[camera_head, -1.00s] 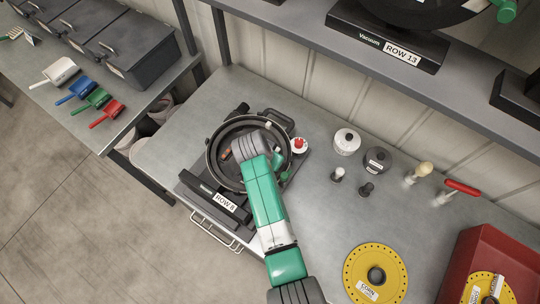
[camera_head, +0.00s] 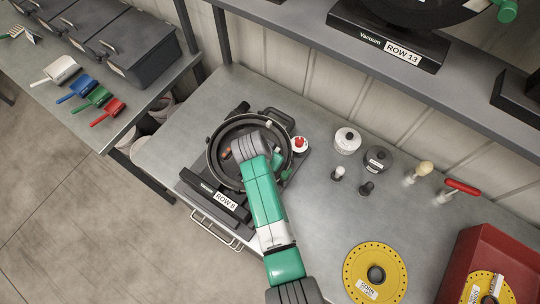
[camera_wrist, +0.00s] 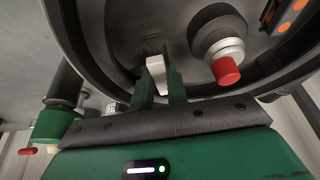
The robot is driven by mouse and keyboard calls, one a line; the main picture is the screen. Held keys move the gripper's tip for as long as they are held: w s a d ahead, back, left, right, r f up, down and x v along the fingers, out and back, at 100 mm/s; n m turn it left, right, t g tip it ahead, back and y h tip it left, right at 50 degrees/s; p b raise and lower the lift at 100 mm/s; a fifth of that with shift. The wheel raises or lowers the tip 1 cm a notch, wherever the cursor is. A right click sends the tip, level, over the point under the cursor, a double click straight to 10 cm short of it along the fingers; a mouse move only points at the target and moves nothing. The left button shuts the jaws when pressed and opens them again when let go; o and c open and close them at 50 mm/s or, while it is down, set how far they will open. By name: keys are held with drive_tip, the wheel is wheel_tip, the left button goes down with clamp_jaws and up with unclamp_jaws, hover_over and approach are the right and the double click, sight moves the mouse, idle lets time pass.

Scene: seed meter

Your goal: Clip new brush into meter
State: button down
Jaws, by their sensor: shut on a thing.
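The seed meter (camera_head: 213,165) is a round black open housing on a dark base marked ROW 8, lying on the bench. My gripper reaches into it from above; in the head view my wrist hides the fingertips. In the wrist view my gripper (camera_wrist: 164,88) is shut on a small pale piece, which looks like the brush (camera_wrist: 157,72), in front of the meter's dark inner wall. A slot-like mark shows just above the brush. I cannot tell whether the brush touches the wall or is seated. A red-tipped hub (camera_wrist: 226,68) stands to the right of my fingers.
A small white pot with a red top (camera_head: 299,144) stands right of the meter. Pots (camera_head: 347,141), small dark pieces (camera_head: 366,188) and brushes stand farther right. A yellow CORN disc (camera_head: 366,270) and a red bin (camera_head: 480,250) are at the right front.

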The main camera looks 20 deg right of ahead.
drive_tip(key=shift+f, duration=0.1)
idle(0.3)
drive_tip(key=shift+f, duration=0.35)
drive_tip(key=shift+f+b, duration=0.1)
drive_tip(key=shift+b, duration=0.25)
drive_tip(key=shift+f, duration=0.2)
drive_tip(key=shift+f, duration=0.1)
idle(0.4)
